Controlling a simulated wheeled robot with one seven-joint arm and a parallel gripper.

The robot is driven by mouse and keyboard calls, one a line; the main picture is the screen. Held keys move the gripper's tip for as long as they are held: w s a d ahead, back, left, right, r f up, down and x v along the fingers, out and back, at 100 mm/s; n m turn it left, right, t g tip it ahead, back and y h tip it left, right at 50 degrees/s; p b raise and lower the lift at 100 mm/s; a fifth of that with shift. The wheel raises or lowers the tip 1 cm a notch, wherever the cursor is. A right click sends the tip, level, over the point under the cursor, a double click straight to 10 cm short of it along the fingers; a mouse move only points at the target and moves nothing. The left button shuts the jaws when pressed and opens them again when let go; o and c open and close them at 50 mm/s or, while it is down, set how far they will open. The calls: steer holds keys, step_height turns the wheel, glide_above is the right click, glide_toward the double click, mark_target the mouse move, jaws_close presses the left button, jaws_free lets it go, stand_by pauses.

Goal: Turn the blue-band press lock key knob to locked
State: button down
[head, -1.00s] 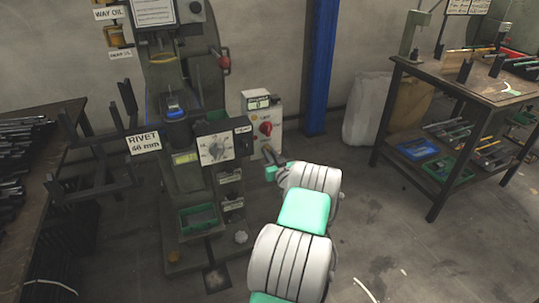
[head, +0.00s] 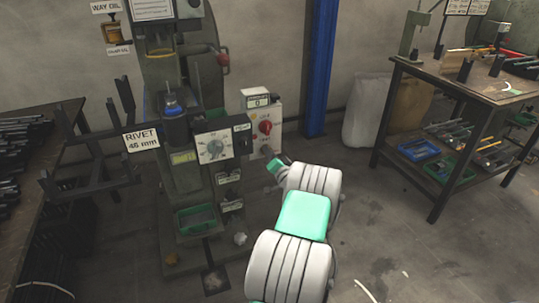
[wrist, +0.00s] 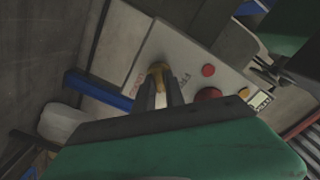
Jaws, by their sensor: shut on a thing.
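The press (head: 180,150) with a blue band stands at the left of the head view. Its pale control box (head: 276,117) with a red rotary switch (head: 265,127) is on its right side. My gripper (wrist: 161,88) is shut on the knob, with a dark finger on each side. The fingers partly hide the knob, so its exact angle is hard to read. In the head view my arm reaches in from the lower right and the fingertips are small and unclear.
A blue post (head: 319,65) stands behind the box.

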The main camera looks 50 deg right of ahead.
steer(key=shift+f+m+p, duration=0.2)
steer(key=shift+m+p, duration=0.3)
steer(key=shift+m, duration=3.7)
steer(key=c, duration=1.4)
jaws_free()
steer(key=shift+s, duration=0.1)
steer(key=p+v, duration=0.1)
steer(key=v, duration=0.6)
steer(key=shift+s+a, duration=0.25)
steer(key=shift+s, duration=0.05)
